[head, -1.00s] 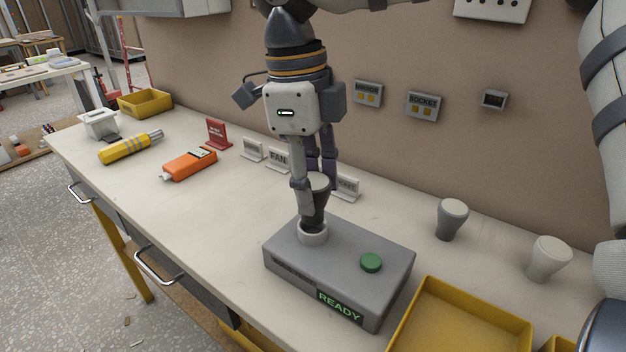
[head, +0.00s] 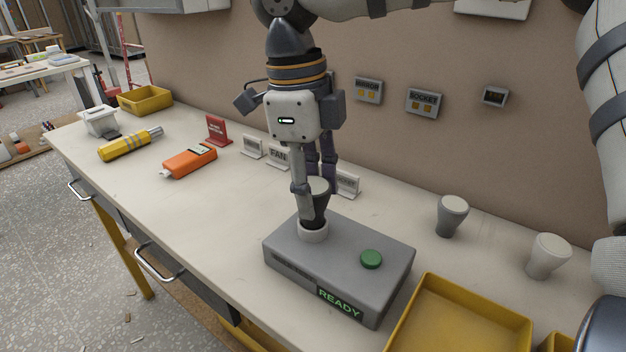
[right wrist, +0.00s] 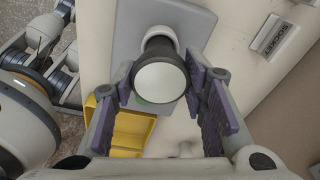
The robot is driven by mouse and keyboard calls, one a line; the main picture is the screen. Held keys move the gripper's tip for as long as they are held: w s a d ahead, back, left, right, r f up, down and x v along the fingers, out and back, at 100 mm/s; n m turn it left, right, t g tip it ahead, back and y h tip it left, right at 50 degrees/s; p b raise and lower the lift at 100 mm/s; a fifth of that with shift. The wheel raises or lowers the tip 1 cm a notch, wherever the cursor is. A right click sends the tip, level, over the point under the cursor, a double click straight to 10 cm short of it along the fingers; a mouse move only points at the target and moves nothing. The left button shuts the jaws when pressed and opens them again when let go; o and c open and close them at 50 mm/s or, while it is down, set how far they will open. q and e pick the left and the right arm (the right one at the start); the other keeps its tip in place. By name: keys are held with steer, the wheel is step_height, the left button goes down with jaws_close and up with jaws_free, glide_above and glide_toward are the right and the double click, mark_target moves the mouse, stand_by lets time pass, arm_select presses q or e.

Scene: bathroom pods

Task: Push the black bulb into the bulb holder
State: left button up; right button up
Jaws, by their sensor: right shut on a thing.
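The black bulb (head: 319,205) has a dark neck and a pale round face. It stands nearly upright with its lower end in the white ring of the bulb holder (head: 313,233), on top of a grey box (head: 340,262). How deep it sits is hidden by the ring. My right gripper (head: 314,190) comes from above with its fingers pointing down, shut on the bulb. In the right wrist view the bulb's face (right wrist: 160,82) lies between the two fingers, with the white ring partly behind it. My left gripper does not show.
The grey box has a green button (head: 371,260) and a lit READY sign (head: 340,305). Two other bulbs stand right, one dark-necked (head: 452,215), one pale (head: 547,256). A yellow tray (head: 428,290) is in front. Small signs stand behind my gripper; the left counter holds tools.

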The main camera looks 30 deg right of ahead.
steer(key=shift+f, duration=1.05)
steer(key=o, duration=1.3)
steer(key=shift+c, duration=0.2)
steer(key=shift+r, duration=0.1)
steer(key=r, duration=0.8)
steer(key=w+a+r, duration=0.1)
steer(key=r, duration=0.2)
steer(key=shift+r, duration=0.4)
